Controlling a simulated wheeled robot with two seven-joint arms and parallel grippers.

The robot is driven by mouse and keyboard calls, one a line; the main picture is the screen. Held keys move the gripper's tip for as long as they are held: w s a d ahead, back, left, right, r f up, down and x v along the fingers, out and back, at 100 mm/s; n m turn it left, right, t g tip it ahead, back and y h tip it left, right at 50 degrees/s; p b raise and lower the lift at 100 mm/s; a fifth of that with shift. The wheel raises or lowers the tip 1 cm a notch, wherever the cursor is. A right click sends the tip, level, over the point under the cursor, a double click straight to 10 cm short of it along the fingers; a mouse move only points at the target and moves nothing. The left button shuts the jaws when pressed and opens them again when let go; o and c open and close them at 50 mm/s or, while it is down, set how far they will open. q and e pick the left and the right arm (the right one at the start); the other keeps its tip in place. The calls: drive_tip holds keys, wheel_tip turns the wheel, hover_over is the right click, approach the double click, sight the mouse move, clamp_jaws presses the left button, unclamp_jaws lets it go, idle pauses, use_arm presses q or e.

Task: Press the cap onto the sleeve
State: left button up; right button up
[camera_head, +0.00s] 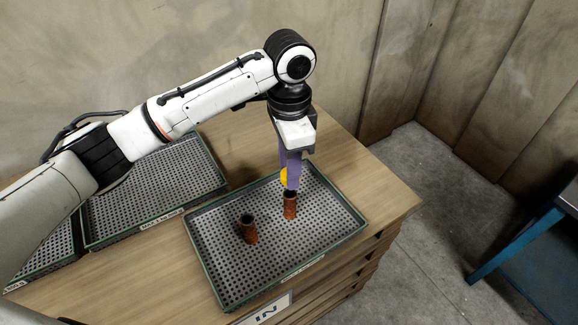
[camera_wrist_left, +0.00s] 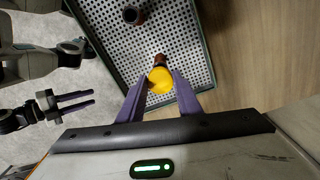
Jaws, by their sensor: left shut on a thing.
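Two reddish-brown sleeves stand upright on the perforated tray (camera_head: 343,232). One sleeve (camera_head: 290,207) is directly below my left gripper (camera_head: 291,182); the other sleeve (camera_head: 249,233) stands to its left. My left gripper is shut on the yellow cap (camera_head: 284,178), with its purple fingers pointing down. The cap also shows between the fingertips in the left wrist view (camera_wrist_left: 161,79), partly covering the near sleeve (camera_wrist_left: 160,60). Whether cap and sleeve touch I cannot tell. My right gripper (camera_wrist_left: 92,98) shows only in the left wrist view, with its fingers apart and empty.
The tray has a raised green rim and sits on a wooden drawer cabinet (camera_head: 376,190). Another perforated tray (camera_head: 155,180) lies to the left, under my left arm. A wall stands behind. A blue-framed table (camera_head: 525,243) is at the far right.

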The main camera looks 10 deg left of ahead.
sight(289, 194)
use_arm(q)
drive_tip(key=shift+f+b, duration=1.85)
drive_tip(key=shift+b, duration=0.5)
drive_tip(key=shift+p, duration=0.65)
drive_tip(key=shift+f, duration=0.45)
drive_tip(key=shift+p, duration=1.65)
drive_tip(key=shift+f+p, duration=0.4)
drive_tip(key=shift+f, duration=0.05)
drive_tip(key=shift+p, duration=0.7)
drive_tip(key=shift+f+p, duration=0.25)
drive_tip(key=shift+p, duration=0.2)
